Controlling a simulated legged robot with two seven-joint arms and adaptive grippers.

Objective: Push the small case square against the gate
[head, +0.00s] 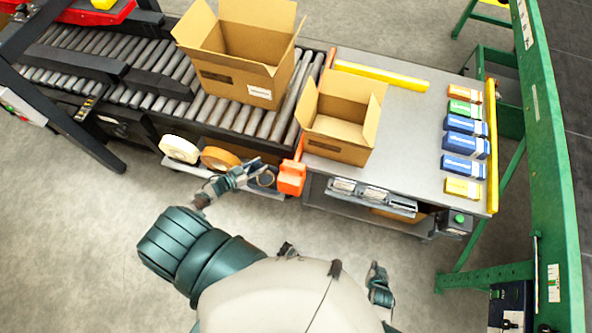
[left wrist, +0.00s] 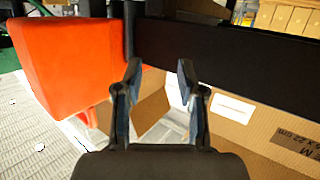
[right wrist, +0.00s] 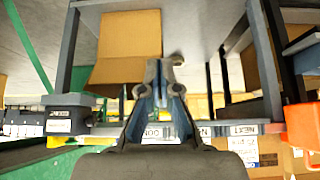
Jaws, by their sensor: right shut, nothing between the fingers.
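The small case (head: 338,138), an open brown carton with flaps up, stands upright at the left end of the grey table (head: 420,130), beside the end of the roller conveyor. An orange upright piece with a block (head: 291,180) at its front, perhaps the gate, is at the joint between conveyor and table. I cannot tell whether the case touches it. My left gripper (head: 262,172) is just left of the orange block, which also shows in the left wrist view (left wrist: 70,60). Its fingers (left wrist: 160,80) are apart and empty. My right gripper (head: 378,280) is shut and empty, low in front of the table.
A larger open carton (head: 240,75) stands on the roller conveyor (head: 140,75). Tape rolls (head: 180,148) sit on a shelf below it. Yellow bars (head: 380,75) edge the table. Several small boxes (head: 465,125) line its right side. A green frame (head: 545,150) stands at right.

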